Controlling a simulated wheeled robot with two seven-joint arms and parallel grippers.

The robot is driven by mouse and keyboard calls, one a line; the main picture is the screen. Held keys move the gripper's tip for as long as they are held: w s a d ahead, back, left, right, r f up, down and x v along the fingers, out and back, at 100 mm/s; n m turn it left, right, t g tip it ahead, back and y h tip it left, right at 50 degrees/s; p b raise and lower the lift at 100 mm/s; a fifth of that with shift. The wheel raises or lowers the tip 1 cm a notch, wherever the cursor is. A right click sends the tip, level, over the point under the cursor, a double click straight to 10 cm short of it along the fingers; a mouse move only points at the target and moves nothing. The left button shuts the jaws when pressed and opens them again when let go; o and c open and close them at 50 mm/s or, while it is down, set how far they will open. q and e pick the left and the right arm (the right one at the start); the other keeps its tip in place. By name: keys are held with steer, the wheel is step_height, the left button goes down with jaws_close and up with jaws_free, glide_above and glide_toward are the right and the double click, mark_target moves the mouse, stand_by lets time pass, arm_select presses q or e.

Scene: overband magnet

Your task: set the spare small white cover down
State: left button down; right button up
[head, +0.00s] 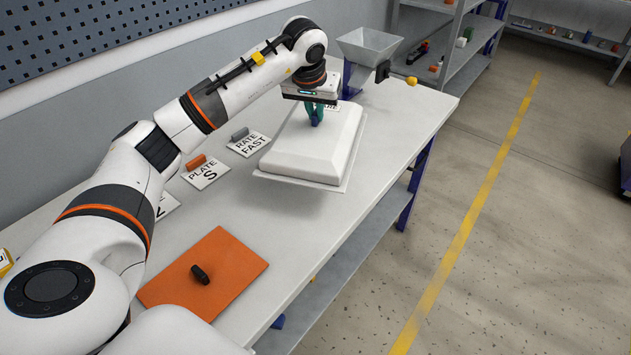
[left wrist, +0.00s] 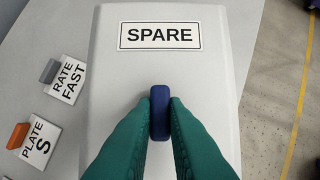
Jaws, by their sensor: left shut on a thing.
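The small white cover (head: 312,148) is a pale box-like lid with a flat rim, at the far half of the table in the head view. In the left wrist view the cover (left wrist: 110,60) carries a label reading SPARE (left wrist: 159,35). My left gripper (head: 315,121) is above the cover with green fingers shut on its dark blue handle (left wrist: 160,112). A shadow shows along the cover's near edge; I cannot tell whether its rim touches the table. My right gripper is in neither view.
The grey table (head: 300,232) has an orange plate (head: 222,262) with a black knob nearer me. Cards reading PLATE S (head: 206,175) and RATE FAST (head: 248,144) lie left of the cover. A grey hopper (head: 368,45) stands at the far end. The table's right edge is close to the cover.

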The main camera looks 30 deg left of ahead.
mark_target(314, 126)
arm_select(q)
step_height(314, 126, down, 6)
steer(key=shift+w+a+r, duration=0.15)
steer(key=shift+f, duration=0.25)
step_height(314, 126, down, 4)
steer(key=shift+r+p, duration=0.15)
steer(key=shift+p, duration=0.25)
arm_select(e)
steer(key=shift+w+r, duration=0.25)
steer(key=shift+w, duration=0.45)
arm_select(q)
steer(key=c, duration=1.5)
jaws_free()
steer(key=shift+f, duration=0.2)
steer(key=shift+o, duration=0.2)
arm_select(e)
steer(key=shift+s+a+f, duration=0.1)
